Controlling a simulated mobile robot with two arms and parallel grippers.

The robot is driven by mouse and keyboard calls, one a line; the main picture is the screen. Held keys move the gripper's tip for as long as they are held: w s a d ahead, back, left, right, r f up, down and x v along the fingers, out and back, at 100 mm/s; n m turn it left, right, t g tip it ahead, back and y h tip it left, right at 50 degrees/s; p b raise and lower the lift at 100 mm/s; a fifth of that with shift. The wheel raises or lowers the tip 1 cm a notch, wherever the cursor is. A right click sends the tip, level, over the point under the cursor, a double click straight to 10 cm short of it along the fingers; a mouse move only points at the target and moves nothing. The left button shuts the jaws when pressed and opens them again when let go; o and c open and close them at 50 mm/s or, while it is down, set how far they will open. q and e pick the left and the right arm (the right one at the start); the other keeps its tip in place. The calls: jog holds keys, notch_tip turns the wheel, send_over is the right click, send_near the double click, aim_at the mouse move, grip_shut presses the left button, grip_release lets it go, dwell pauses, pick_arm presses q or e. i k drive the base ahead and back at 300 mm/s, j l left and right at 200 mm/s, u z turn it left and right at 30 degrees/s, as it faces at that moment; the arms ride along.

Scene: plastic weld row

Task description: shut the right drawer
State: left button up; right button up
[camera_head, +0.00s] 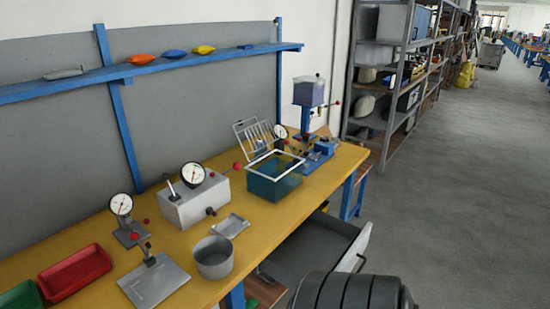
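The right drawer (353,250) stands pulled out from under the right part of the yellow workbench (130,256). Its grey inside shows from above and looks empty where visible. Its pale front panel faces right, with a dark handle (361,263) on it. The drawer's near lower part is partly hidden at the bottom of the view. Neither of my grippers is in view.
On the bench stand a teal bin (274,184), a grey pot (214,258), a gauge box (194,199) and a red tray (75,273). A loaded metal shelf (394,120) stands behind. The grey floor (460,200) to the right is clear.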

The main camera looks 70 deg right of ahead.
aim_at(323, 242)
jog(key=z, duration=2.75)
